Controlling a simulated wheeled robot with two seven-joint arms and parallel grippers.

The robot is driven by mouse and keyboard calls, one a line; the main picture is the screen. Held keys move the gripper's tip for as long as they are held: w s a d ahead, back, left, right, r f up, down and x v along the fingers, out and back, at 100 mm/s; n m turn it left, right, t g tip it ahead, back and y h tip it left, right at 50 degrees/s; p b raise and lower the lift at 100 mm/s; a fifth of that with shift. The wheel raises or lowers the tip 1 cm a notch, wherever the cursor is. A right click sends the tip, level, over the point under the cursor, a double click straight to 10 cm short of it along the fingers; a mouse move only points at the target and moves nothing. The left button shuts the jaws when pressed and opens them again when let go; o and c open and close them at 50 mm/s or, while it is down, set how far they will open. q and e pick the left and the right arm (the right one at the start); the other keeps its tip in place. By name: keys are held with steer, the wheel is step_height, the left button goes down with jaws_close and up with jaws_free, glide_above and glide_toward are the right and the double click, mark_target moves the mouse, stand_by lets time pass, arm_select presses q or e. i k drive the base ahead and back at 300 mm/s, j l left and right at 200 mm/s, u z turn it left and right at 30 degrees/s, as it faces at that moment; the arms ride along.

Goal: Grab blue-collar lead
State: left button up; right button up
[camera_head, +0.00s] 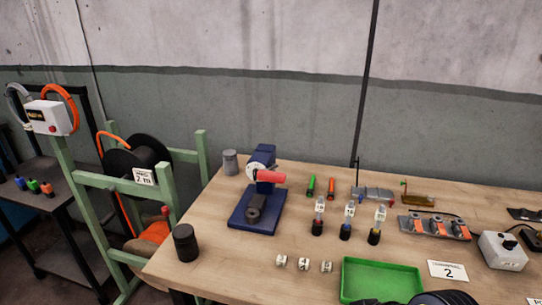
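Three small upright pieces with white tags and dark bases stand in a row near the middle of the wooden table. The middle one, the blue-collar lead (345,234), shows a blue band above its black base. The left one (317,228) shows a reddish band, and the right one (375,236) an orange-yellow band. Nothing is touching the blue-collar lead. Neither gripper can be made out in the head view. Dark rounded shapes cut off at the bottom edge may be part of my arm.
A green tray (350,283) lies in front of the leads, with several small white pieces (304,264) to its left. A blue press-like device (245,218) stands left. A metal block with orange parts (434,226) and a grey knob box (503,250) are right.

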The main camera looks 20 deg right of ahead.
mark_target(350, 208)
steer(key=z, duration=1.25)
